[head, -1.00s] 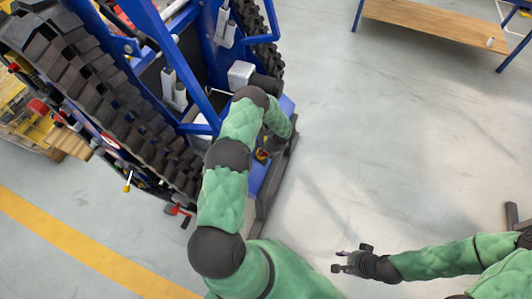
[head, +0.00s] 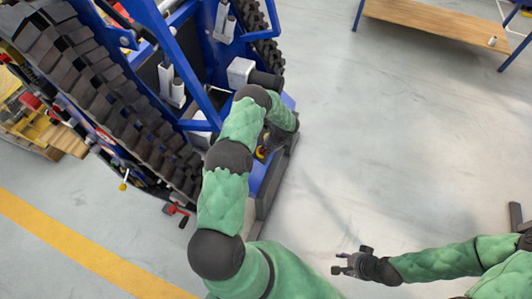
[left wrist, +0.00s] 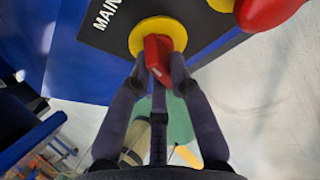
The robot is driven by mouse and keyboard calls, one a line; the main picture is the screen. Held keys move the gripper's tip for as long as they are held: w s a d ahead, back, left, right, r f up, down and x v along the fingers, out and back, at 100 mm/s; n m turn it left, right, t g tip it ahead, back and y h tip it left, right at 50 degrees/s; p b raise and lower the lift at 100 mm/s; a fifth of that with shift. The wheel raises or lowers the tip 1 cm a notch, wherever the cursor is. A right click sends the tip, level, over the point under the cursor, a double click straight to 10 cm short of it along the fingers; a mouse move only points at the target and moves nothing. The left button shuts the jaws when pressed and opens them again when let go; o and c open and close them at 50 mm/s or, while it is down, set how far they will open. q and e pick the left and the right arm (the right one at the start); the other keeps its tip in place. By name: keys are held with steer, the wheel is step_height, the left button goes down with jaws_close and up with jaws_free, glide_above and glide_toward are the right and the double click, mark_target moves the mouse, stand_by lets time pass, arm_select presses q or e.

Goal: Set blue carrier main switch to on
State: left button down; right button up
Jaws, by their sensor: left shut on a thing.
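The blue carrier (head: 205,75), with black tracks, stands at the upper left in the head view. In the left wrist view its main switch is a red handle (left wrist: 157,52) on a yellow disc (left wrist: 168,27), on a dark plate (left wrist: 112,38) lettered "MAIN". My left gripper (left wrist: 158,68) is shut on the red handle, with fingers on both sides. In the head view my left gripper (head: 270,145) is at the carrier's near right corner, mostly hidden by my arm. My right gripper (head: 338,264) is open and empty over bare floor.
A red knob (left wrist: 268,10) sits close beside the switch at the upper right of the left wrist view. A wooden-topped bench (head: 430,22) stands at the far right. The floor right of the carrier is clear.

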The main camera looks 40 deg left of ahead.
arm_select(q)
steer(key=m+g+b, duration=0.1)
steer(key=m+b, duration=0.1)
steer(key=m, duration=0.1)
steer(key=shift+w+f, duration=0.1)
steer(key=shift+f, duration=0.05)
steer(key=m+g+b, duration=0.1)
steer(key=m+b, duration=0.1)
steer(key=m, duration=0.1)
steer(key=shift+m+y+b, duration=0.35)
steer(key=shift+m+y, duration=0.05)
steer(key=m+g+b, duration=0.1)
steer(key=m, duration=0.2)
steer(key=shift+w+a+y+b, duration=0.1)
steer(key=shift+y+b, duration=0.25)
steer(key=shift+y, duration=0.05)
steer(key=shift+m+b, duration=0.45)
steer(key=shift+m, duration=0.85)
steer(key=shift+r+y, duration=0.2)
steer(key=shift+y, duration=0.1)
steer(key=c, duration=1.1)
jaws_free()
steer(key=shift+c, duration=0.2)
steer(key=shift+w, duration=0.1)
